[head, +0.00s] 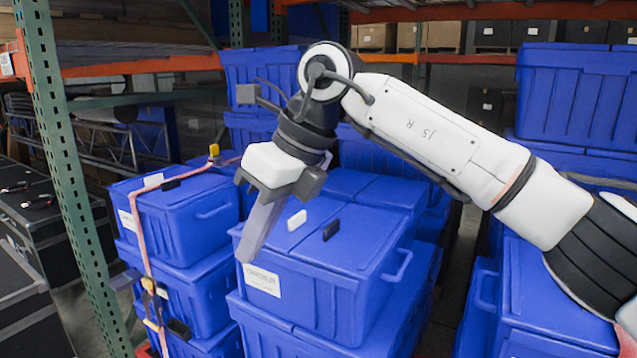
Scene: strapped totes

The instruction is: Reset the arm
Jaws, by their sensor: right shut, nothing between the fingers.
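My right arm comes in from the right edge and reaches across the middle of the head view. Its gripper (250,248) points down and a little left, with the fingers together and nothing between them. It hangs in front of the left part of a blue lidded tote (330,285) in the middle stack, hiding part of it. I cannot tell whether it touches the tote. My left gripper is not in view.
Blue totes (190,220) with a pinkish strap (138,230) stand at the left by a green rack post (70,170). More blue totes (575,95) stand at the right. Black cases (45,215) are at the far left. A narrow gap lies right of the middle stack.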

